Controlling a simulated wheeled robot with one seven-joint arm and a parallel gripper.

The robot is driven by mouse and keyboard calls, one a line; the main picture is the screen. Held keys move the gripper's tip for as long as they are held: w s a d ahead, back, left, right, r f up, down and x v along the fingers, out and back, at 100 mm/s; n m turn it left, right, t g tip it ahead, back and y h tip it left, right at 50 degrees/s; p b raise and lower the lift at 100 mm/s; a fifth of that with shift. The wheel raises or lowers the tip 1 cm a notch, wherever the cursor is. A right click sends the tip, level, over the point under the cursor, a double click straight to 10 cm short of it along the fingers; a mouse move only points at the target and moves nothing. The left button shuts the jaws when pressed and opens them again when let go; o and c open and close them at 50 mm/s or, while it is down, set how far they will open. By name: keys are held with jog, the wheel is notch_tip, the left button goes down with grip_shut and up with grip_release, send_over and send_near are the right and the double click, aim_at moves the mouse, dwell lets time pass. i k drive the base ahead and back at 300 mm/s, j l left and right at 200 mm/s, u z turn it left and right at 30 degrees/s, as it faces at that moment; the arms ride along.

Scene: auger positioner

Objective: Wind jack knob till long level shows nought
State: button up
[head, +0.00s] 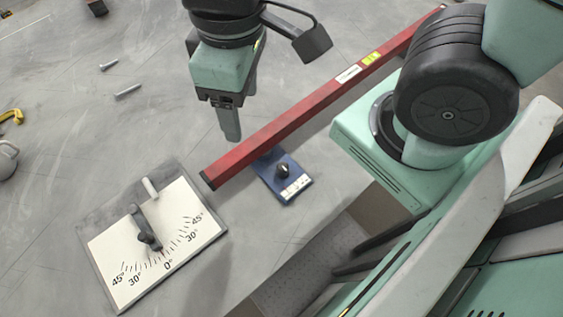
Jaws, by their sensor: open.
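The long level (290,116) is a red bar running from lower left to upper right, with a yellow-green window (370,58) and a white label. The window is too small to read. A blue jack (272,181) with a black knob (283,171) and a white marked strip sits beside the bar's lower left end. Part of the jack is hidden under the bar. My gripper (230,132) is open and empty, pointing down, above and left of the bar in the picture, apart from the knob. One finger hides much of the other.
A white dial board (197,233) marked 45, 30, 0, 30, 45 lies at lower left, with a dark lever (140,222) and a grey peg (150,188). Two bolts (127,91), a yellow tool (11,116) and a grey mug-like object (6,160) lie farther left. Clear surface lies between.

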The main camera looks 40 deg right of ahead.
aim_at(283, 167)
jog(key=k+l+z, duration=0.15)
jog(key=k+z, duration=0.35)
jog(key=k, duration=0.15)
jog(key=j+z, duration=0.15)
jog(key=z, duration=0.3)
jog(key=j+z, duration=0.1)
jog(key=z, duration=0.3)
jog(key=k+j+z, duration=0.1)
jog(key=z, duration=0.35)
jog(key=j+z, duration=0.15)
jog(key=z, duration=0.25)
jog(key=k+j, duration=0.7)
jog(key=i+j+z, duration=0.05)
jog(key=j, duration=0.05)
